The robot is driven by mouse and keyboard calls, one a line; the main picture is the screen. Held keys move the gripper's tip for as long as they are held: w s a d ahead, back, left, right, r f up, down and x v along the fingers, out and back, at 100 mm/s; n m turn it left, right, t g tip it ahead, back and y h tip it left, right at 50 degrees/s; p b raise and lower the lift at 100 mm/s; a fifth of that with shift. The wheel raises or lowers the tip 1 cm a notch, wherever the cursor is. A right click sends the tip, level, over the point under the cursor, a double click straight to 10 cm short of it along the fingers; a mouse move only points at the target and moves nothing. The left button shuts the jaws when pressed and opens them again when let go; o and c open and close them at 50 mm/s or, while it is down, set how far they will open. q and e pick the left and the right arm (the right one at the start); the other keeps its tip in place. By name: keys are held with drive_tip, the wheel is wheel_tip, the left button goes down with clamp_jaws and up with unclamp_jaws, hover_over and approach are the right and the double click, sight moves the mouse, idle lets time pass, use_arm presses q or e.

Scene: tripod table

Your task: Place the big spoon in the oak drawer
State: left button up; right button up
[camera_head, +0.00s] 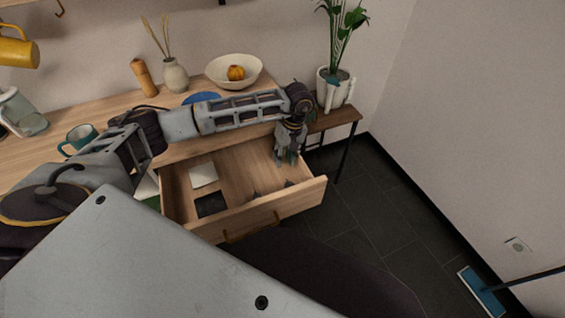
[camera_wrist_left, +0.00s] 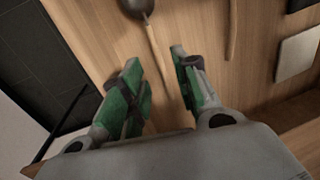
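The oak drawer (camera_head: 262,213) is pulled open below the counter. My left gripper (camera_head: 289,157) is at the drawer's right end, pointing down. In the left wrist view my left gripper (camera_wrist_left: 160,82) has its green-padded fingers apart. A spoon with a dark bowl and a pale wooden handle, which looks like the big spoon (camera_wrist_left: 156,45), lies on the wooden surface below. Its handle runs down into the gap between the fingers, and I see no finger closed on it. In the head view I cannot make the spoon out clearly. My right gripper is not in view.
A white square (camera_head: 203,175) and a black square (camera_head: 211,204) lie in the drawer's left part. Another wooden handle (camera_wrist_left: 232,30) lies beside the spoon. The counter above holds a cream bowl (camera_head: 221,75), a vase (camera_head: 175,75) and a green mug (camera_head: 80,137). A side table (camera_head: 338,118) stands right.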

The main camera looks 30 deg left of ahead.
sight(288, 169)
use_arm(q)
wheel_tip(288, 169, up, 8)
drive_tip(key=w+d, duration=0.1)
drive_tip(key=shift+f, duration=0.25)
idle(0.7)
